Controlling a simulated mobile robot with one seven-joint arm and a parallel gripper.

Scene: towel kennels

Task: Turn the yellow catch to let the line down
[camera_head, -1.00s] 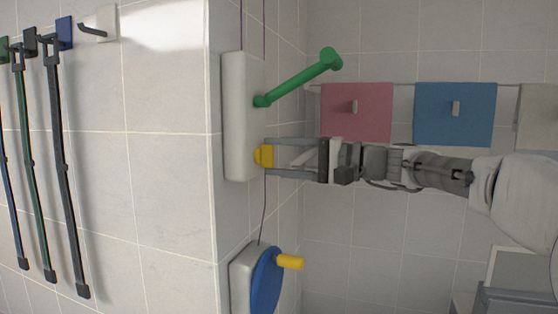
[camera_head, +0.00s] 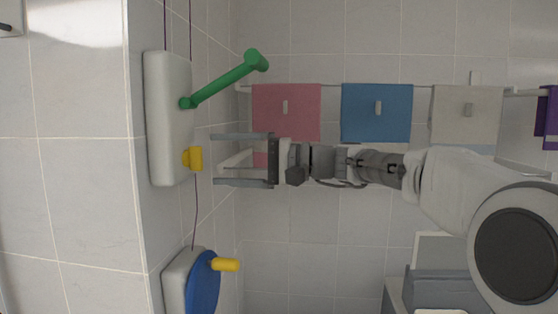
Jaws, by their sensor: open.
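The yellow catch (camera_head: 194,158) sticks out from the lower part of a white wall plate (camera_head: 165,125). A green lever (camera_head: 226,82) on the same plate slants up to the right, ending in a round knob. A thin dark line (camera_head: 195,215) runs below the catch to a blue wheel (camera_head: 203,285) with a yellow handle (camera_head: 226,265). Line strands also run up from the plate. My gripper (camera_head: 213,160) is open and empty. Its two fingers point left, one above and one below the catch's height, with the tips a little right of the catch and clear of it.
Pink (camera_head: 286,112), blue (camera_head: 376,113) and pale (camera_head: 466,115) towels hang on a rail (camera_head: 330,85) behind my arm. A purple towel (camera_head: 551,118) hangs at the right edge. The green lever stands just above my upper finger.

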